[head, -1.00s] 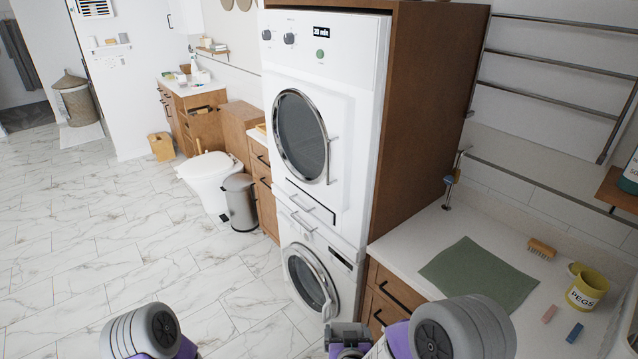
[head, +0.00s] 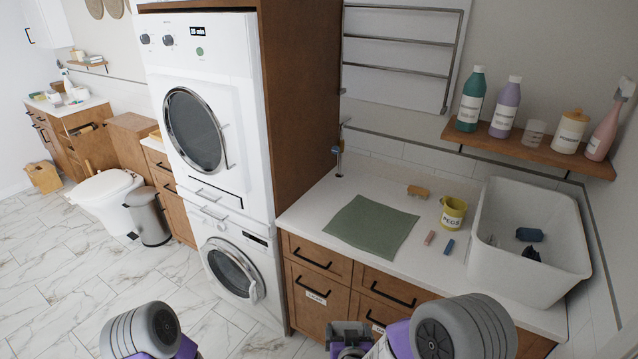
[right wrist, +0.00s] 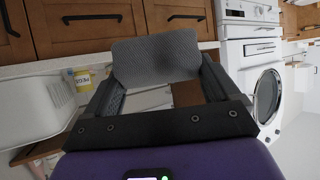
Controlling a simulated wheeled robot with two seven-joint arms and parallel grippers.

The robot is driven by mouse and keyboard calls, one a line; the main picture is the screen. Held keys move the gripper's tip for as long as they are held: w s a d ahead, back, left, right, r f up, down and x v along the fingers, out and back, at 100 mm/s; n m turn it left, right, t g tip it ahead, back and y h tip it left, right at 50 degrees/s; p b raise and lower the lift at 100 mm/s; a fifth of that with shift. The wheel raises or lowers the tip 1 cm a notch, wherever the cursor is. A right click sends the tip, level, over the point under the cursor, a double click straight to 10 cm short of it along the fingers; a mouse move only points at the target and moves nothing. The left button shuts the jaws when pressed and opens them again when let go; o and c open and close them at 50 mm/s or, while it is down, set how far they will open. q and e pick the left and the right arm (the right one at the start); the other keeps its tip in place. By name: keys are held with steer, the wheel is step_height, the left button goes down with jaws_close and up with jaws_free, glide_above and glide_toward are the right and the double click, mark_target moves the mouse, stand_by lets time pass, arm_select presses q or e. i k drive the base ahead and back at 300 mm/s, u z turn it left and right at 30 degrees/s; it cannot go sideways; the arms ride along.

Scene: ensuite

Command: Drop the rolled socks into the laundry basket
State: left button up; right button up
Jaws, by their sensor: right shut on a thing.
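My right gripper (head: 350,338) is at the bottom edge of the head view, in front of the counter drawers. In the right wrist view the right gripper (right wrist: 160,75) is shut on the grey, textured rolled socks (right wrist: 155,58), which sit between its fingers. The socks are not clearly visible in the head view. Part of my left arm shows at the lower left, but its gripper is out of view. No wicker laundry basket is in the current frames.
A white tub (head: 510,285) with small dark items stands on the counter's right end. Stacked machines (head: 205,130) stand left of the counter. Marble floor (head: 90,260) is open at left.

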mark_target(508, 247)
steer(key=z, duration=1.15)
steer(key=i, duration=0.15)
steer(key=u, duration=0.05)
